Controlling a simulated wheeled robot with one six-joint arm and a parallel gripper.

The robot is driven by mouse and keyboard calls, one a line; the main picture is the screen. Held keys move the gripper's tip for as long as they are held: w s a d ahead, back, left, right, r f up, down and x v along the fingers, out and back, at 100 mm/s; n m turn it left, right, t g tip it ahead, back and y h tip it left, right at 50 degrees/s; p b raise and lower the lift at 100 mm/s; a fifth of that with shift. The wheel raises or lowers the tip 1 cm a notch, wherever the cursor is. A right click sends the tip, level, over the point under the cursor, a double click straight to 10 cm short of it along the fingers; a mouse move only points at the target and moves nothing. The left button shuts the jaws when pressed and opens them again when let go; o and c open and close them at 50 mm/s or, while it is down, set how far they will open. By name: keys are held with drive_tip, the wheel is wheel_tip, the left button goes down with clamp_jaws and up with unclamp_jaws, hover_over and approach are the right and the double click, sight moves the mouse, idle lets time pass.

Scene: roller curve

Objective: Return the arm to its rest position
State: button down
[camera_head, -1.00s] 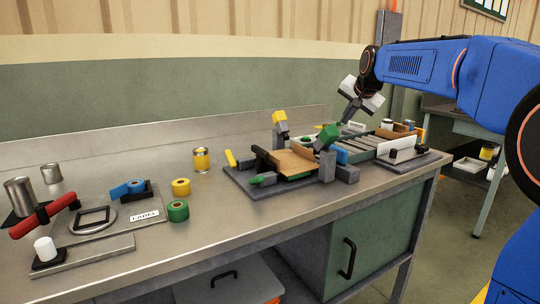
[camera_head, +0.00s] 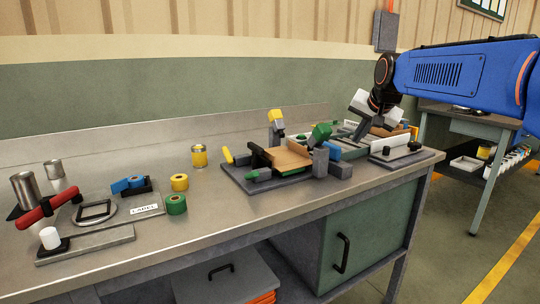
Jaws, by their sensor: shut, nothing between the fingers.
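My blue arm reaches in from the right edge of the head view, above the right end of the workbench (camera_head: 235,222). My gripper (camera_head: 358,132), with its pale jaw housing and grey fingers, hangs at the arm's end over the back right of the bench, pointing down and left. It is shut, with nothing seen in it. Its fingertips are close in the picture to the tray area behind the clamp fixture; I cannot tell the gap.
A clamp fixture (camera_head: 240,183) holding a brown board stands mid-bench. A second bench (camera_head: 487,122) stands behind right.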

drive_tip(key=s+f+n+g, duration=0.1)
drive_tip(key=s+f+n, duration=0.1)
drive_tip(key=s+f, duration=0.6)
drive_tip(key=s+d+f+n+g, duration=0.1)
drive_tip(key=s+f, duration=0.8)
drive_tip(key=s, duration=0.9)
drive_tip(key=s+d+f+n+g, duration=0.1)
drive_tip(key=s+f+n, duration=0.2)
drive_tip(key=s+f, duration=0.5)
drive_tip(key=s, duration=0.6)
drive_tip(key=shift+f+h, duration=0.3)
drive_tip(key=shift+h, duration=0.1)
